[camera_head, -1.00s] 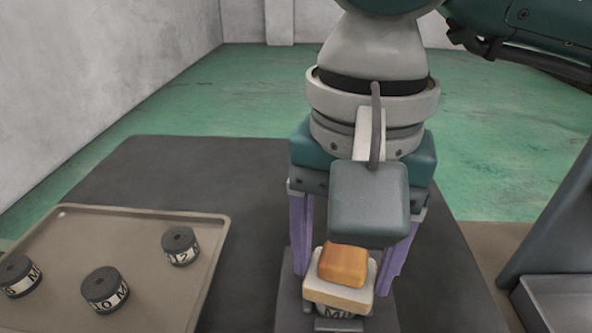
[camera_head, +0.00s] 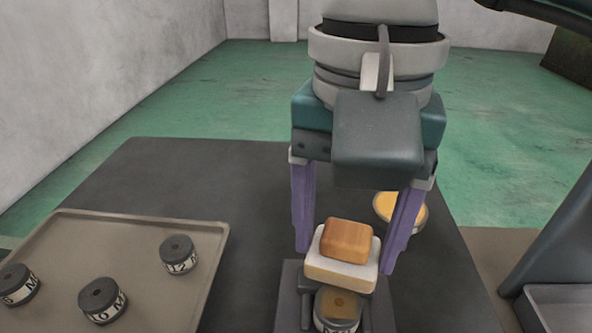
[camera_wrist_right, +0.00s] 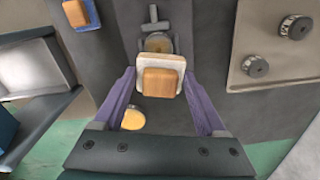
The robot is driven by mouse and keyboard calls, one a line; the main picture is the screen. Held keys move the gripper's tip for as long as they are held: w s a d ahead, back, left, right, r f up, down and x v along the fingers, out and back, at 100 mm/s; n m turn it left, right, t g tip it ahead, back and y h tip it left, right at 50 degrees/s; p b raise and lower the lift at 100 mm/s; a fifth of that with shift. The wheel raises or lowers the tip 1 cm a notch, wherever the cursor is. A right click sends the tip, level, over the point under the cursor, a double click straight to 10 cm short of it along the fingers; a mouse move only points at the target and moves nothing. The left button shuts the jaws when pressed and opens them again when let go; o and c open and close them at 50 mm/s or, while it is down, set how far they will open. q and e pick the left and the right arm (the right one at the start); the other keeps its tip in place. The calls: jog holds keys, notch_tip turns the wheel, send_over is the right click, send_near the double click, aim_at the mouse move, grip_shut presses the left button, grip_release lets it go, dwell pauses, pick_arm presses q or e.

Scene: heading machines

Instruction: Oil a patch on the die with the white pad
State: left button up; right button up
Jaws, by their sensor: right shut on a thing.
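My right gripper (camera_head: 345,256) has purple fingers and is shut on the white pad (camera_head: 337,273), which has a wooden block handle (camera_head: 346,240) on top. The pad is a little above and beyond the die (camera_head: 337,308) and hides part of its far side. The die is a short round cylinder with a pale marked band, standing in a dark holder at the bottom of the head view. Its top shows a brownish patch. The right wrist view also shows the pad (camera_wrist_right: 144,66) in the gripper, with the die (camera_wrist_right: 158,44) beside it. My left gripper is not in view.
A round dish with yellow contents (camera_head: 420,214) stands behind the right finger. A beige tray (camera_head: 140,238) at left carries several dark dies with labels. A second wooden block (camera_wrist_right: 76,13) on something blue shows in the wrist view. The dark mat at back left is clear.

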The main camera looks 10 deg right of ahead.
jog(key=shift+r+p, duration=1.15)
jog(key=shift+r, duration=1.5)
